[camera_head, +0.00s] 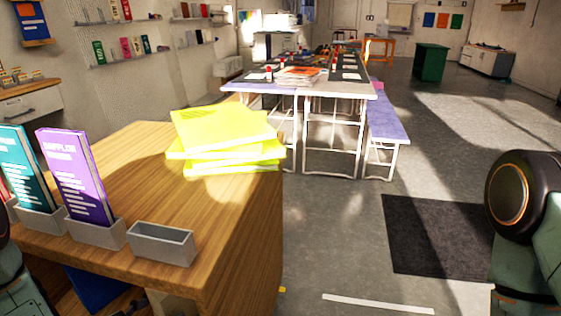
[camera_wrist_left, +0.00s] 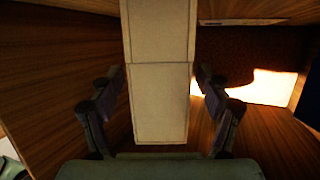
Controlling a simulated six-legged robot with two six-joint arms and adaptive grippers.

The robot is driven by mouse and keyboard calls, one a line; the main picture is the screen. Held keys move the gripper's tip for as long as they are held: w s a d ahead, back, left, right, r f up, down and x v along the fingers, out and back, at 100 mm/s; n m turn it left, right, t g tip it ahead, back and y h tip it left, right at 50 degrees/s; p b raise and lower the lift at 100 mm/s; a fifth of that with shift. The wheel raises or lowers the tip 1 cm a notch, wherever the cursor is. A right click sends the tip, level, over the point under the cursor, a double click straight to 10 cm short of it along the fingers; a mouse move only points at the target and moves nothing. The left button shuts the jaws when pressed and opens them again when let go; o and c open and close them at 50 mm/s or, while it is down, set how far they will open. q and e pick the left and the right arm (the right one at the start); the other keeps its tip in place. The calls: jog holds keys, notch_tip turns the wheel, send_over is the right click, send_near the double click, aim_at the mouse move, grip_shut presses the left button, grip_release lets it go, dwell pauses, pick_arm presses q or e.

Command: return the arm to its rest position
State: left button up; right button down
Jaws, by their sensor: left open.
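My left gripper (camera_wrist_left: 160,74) shows in the left wrist view with its two fingers spread wide. A long pale block-like thing (camera_wrist_left: 160,100) with a seam across it runs up the picture between the fingers. Visible gaps separate it from both fingers, and I cannot tell what it is or how far beyond them it lies. In the head view only dark green and black parts of my own arms show at the left and right edges. Neither gripper shows there, and my right gripper is out of view.
A wooden counter (camera_head: 135,165) at the left bears a teal booklet (camera_head: 28,170) and a purple booklet (camera_head: 75,178) in grey holders, an empty grey holder (camera_head: 162,244) and a yellow stack (camera_head: 225,140). A dark mat (camera_head: 438,236) lies on open floor. Long tables stand beyond.

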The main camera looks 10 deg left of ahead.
pick_arm(q)
jog(key=b+x, duration=0.1)
jog(key=x, duration=0.3)
jog(key=shift+w+d+f+b, duration=0.1)
jog(key=shift+w+d+b, duration=0.1)
jog(key=shift+b, duration=0.1)
jog(key=shift+a+r+p, duration=0.15)
jog(key=shift+r+p, duration=0.35)
jog(key=shift+r, duration=0.1)
jog(key=shift+s+r, duration=0.15)
jog(key=shift+r, duration=0.25)
jog(key=shift+f, duration=0.1)
